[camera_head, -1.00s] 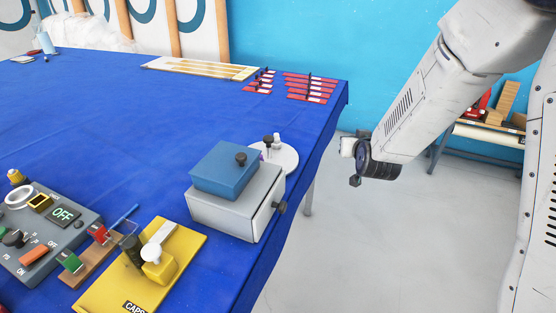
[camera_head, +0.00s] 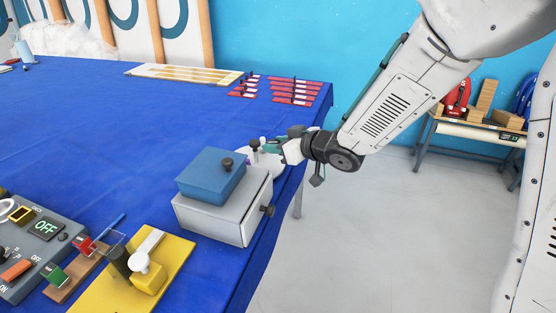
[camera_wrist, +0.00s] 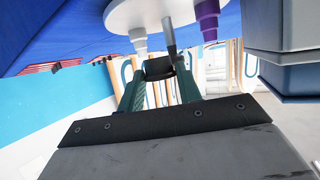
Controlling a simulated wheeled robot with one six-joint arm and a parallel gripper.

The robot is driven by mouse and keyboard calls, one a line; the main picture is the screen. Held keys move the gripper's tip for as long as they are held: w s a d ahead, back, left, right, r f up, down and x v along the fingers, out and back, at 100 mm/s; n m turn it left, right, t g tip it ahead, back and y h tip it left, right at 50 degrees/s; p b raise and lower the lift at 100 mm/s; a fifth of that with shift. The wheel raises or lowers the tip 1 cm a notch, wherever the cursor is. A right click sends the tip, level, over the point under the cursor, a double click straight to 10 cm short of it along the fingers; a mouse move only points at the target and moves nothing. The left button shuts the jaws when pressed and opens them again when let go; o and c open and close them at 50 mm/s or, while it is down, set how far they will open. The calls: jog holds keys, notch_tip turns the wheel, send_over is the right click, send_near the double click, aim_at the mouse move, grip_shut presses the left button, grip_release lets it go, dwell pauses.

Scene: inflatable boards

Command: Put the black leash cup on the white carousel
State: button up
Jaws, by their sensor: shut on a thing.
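The white carousel (camera_head: 250,162) is a round disc at the table's right edge, partly hidden behind the grey box; its pale face also shows at the top of the wrist view (camera_wrist: 125,12). It carries a dark-topped post (camera_head: 255,146), a white cup (camera_wrist: 139,38) and a purple cup (camera_wrist: 208,20). My gripper (camera_head: 276,146) reaches in from the right, beside the post. In the wrist view its green fingers are shut on a small black cylinder (camera_wrist: 158,68), which looks like the black leash cup. Whether it touches the post I cannot tell.
A grey box (camera_head: 222,208) with a blue box (camera_head: 211,175) on top stands close in front of the carousel. A yellow board (camera_head: 110,290) and a grey control panel (camera_head: 30,250) are at front left. Red-marked strips (camera_head: 292,92) lie farther back. The table middle is clear.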

aim_at(278, 167)
jog(key=shift+f, duration=2.4)
jog(key=shift+f, duration=0.15)
jog(key=o, duration=1)
jog(key=shift+c, duration=0.2)
jog(key=shift+d+r, duration=0.1)
jog(key=shift+r, duration=0.15)
jog(key=v, duration=1.2)
